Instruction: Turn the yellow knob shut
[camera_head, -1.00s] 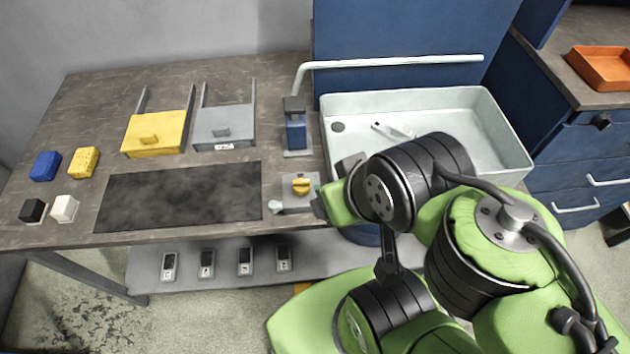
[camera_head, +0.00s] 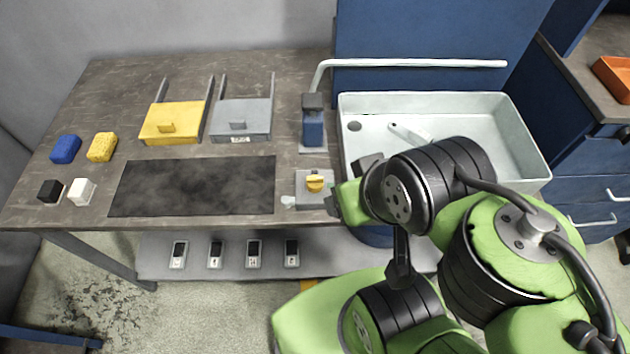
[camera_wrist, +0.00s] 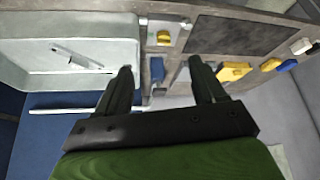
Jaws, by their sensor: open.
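The yellow knob (camera_head: 315,183) sits on a small grey plate (camera_head: 310,196) near the front edge of the bench, right of the dark mat. It also shows in the wrist view (camera_wrist: 163,38), beyond my fingertips. In the head view my gripper (camera_head: 333,204) is mostly hidden by the arm, just right of the knob and apart from it. In the wrist view my gripper (camera_wrist: 160,75) has its two dark fingers spread wide with nothing between them. How far the knob is turned I cannot tell.
A blue dispenser (camera_head: 313,128) stands behind the knob. A white sink (camera_head: 470,113) lies to the right under a white pipe. A yellow drawer (camera_head: 172,130), a grey drawer (camera_head: 240,130), a dark mat (camera_head: 190,187) and small blocks lie left. Several small devices sit on the lower shelf.

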